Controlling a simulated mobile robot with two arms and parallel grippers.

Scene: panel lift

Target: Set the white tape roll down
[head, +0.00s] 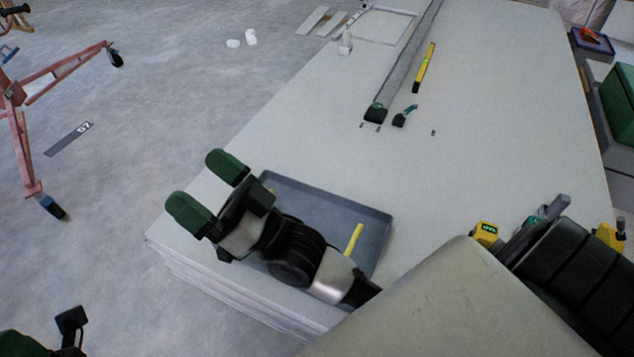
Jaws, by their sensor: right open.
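My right gripper (208,189) is open, its two green fingertips spread apart over the near left edge of the panel stack (290,130). No roll shows between the fingers. I cannot pick out the white tape roll for certain. My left gripper (22,344) is cut off at the bottom left corner.
A yellow-handled tool (354,239) lies in the tray. A long grey metal profile (407,55), a yellow level (424,66) and a small teal-black tool (405,116) lie farther back. A red wheeled frame (25,120) stands on the floor at left. The stack's middle is mostly clear.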

